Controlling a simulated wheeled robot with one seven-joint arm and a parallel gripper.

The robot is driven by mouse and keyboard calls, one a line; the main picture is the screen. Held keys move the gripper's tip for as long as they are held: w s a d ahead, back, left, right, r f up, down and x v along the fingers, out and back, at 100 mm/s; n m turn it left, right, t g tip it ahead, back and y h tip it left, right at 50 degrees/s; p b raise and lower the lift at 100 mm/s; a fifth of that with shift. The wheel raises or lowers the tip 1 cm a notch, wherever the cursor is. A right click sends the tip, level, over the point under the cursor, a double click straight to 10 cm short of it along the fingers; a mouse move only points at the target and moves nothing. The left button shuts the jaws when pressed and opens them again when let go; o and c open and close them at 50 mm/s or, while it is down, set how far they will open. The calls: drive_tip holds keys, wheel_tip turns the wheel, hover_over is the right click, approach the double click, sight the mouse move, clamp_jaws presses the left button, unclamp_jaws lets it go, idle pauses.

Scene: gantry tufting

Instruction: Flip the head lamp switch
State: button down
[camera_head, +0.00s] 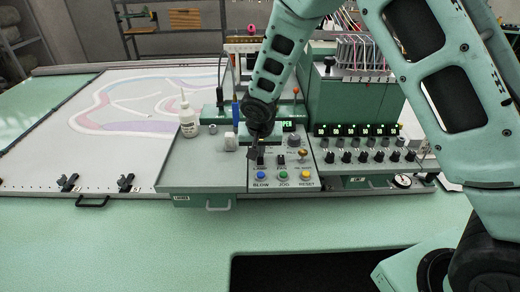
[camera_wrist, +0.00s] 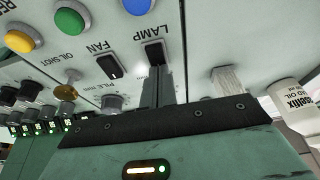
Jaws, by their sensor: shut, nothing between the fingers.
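The black lamp switch (camera_wrist: 154,52) is a small rocker beside the printed word LAMP on the pale control panel, shown upside down in the wrist view. My gripper (camera_wrist: 157,76) is shut and empty, its dark fingertips right at the switch's edge. Whether they touch it I cannot tell. In the head view my gripper (camera_head: 253,153) reaches down over the upper left of the control panel (camera_head: 294,184), beside the lamp switch (camera_head: 260,160). The fingers and wrist partly cover that part of the panel.
A similar fan switch (camera_wrist: 110,66) sits beside the lamp switch. Blue (camera_head: 261,176), green (camera_head: 283,176) and yellow (camera_head: 306,175) buttons line the panel's front. A white bottle (camera_head: 188,119) stands on the console to the left. A row of black knobs (camera_head: 378,156) is to the right.

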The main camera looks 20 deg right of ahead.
drive_tip(key=shift+w+f+b, duration=0.1)
drive_tip(key=shift+f+b, duration=0.25)
drive_tip(key=shift+r, duration=0.1)
drive_tip(key=shift+s+a+b, duration=0.2)
drive_tip(key=shift+s+b, duration=0.4)
drive_tip(key=shift+s, duration=0.2)
drive_tip(key=shift+r, duration=0.15)
